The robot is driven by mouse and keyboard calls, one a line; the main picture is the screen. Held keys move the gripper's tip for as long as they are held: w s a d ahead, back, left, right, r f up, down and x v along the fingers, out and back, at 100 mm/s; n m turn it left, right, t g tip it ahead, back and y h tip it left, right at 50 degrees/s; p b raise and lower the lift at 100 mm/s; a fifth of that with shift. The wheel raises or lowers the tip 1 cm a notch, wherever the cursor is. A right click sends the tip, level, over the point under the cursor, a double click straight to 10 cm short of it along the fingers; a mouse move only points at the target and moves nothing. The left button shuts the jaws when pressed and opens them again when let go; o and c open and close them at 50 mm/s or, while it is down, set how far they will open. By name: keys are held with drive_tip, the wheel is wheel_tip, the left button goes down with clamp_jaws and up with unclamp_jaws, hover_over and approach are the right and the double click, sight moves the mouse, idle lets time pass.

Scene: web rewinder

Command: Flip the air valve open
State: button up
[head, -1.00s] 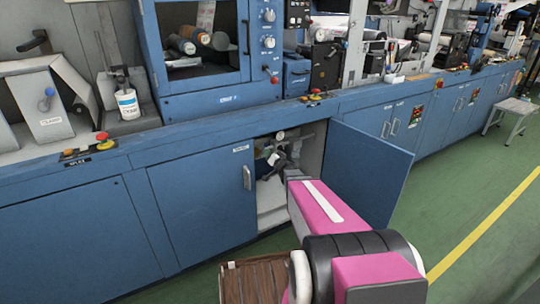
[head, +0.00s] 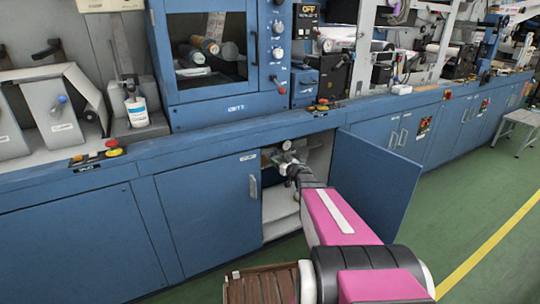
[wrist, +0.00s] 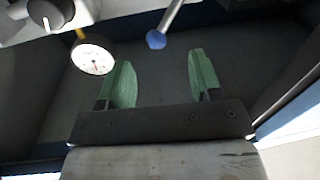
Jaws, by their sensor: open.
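A lever with a blue ball tip (wrist: 156,40), which looks like the air valve's handle, hangs from the top of the wrist view. Its ball lies just beyond and between the two green fingers of my gripper (wrist: 160,62), apart from both. My gripper is open and empty. A round white pressure gauge (wrist: 92,57) sits left of the lever. In the head view my gripper (head: 290,166) is inside the open cabinet, just below the gauge (head: 287,146). The lever is too small or hidden to make out there, and the valve body is mostly out of the wrist view.
The blue cabinet door (head: 375,185) stands open to the right of my arm. A closed door (head: 210,210) is on the left. A black knob (wrist: 50,12) is at the wrist view's upper left. A cabinet shelf (head: 281,217) lies below my gripper.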

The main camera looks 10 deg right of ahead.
drive_tip(key=x, duration=0.8)
drive_tip(key=shift+w, duration=0.25)
drive_tip(key=shift+a+f, duration=0.1)
clamp_jaws()
